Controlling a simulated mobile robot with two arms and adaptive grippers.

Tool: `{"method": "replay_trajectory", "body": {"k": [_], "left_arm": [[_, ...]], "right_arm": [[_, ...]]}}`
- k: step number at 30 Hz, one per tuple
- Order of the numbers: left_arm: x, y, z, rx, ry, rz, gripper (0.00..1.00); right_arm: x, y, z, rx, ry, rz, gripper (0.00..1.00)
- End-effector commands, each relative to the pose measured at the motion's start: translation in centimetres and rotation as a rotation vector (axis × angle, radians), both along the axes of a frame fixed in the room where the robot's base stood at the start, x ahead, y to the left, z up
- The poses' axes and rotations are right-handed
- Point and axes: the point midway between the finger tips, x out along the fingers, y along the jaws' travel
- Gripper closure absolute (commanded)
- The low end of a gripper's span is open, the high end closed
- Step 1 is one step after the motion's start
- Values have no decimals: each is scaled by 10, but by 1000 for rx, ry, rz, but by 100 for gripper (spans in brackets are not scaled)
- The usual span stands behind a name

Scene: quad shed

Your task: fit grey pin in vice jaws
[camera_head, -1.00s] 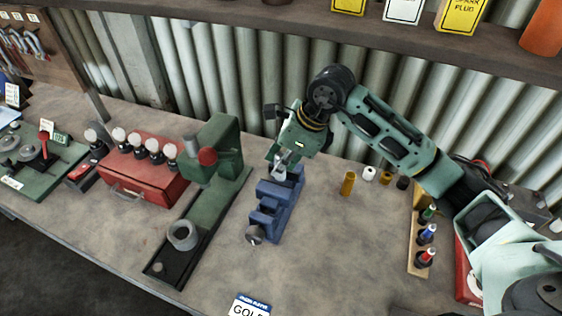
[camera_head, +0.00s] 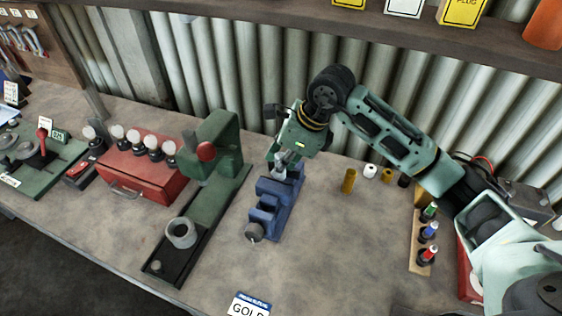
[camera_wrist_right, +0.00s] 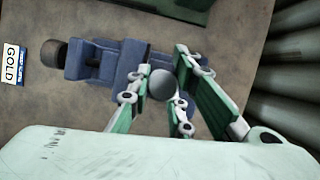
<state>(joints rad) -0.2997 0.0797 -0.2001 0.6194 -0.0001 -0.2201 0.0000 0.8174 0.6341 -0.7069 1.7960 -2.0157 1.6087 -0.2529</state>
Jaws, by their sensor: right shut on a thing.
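The blue vice (camera_head: 268,212) stands on the bench in the middle of the head view, its screw handle toward the front. My right gripper (camera_head: 285,166) is directly above the rear end of the vice, pointing down. In the right wrist view its fingers (camera_wrist_right: 158,98) are shut around the round grey end of the grey pin (camera_wrist_right: 161,84). The pin is over or at the vice (camera_wrist_right: 108,64); its lower end is hidden, so I cannot tell whether it is between the jaws. My left gripper is not in view.
A green press (camera_head: 212,188) stands close left of the vice. A red box (camera_head: 142,182) with several white-topped knobs is further left. Right of the vice are a brass cylinder (camera_head: 349,181) and a wooden rack (camera_head: 420,240). A GOLD card (camera_head: 250,306) lies in front.

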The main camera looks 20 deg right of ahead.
Motion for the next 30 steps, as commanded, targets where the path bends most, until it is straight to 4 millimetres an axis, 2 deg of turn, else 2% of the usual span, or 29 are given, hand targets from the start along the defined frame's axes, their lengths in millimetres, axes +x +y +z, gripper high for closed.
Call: {"method": "replay_trajectory", "body": {"k": [4, 5, 11, 19, 25, 30], "left_arm": [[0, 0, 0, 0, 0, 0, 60], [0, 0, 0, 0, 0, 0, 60], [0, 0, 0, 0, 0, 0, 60], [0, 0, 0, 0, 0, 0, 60], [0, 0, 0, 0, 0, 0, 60], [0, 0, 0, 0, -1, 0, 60]], "right_arm": [[-1, 0, -2, -1, 6, 1, 100], [-1, 0, -2, -1, 6, 1, 79], [-1, 0, -3, -2, 6, 1, 61], [-1, -1, -2, -3, 6, -1, 59], [-1, -1, -3, -3, 6, -1, 42], [-1, 0, -2, -2, 4, 0, 42]]}}
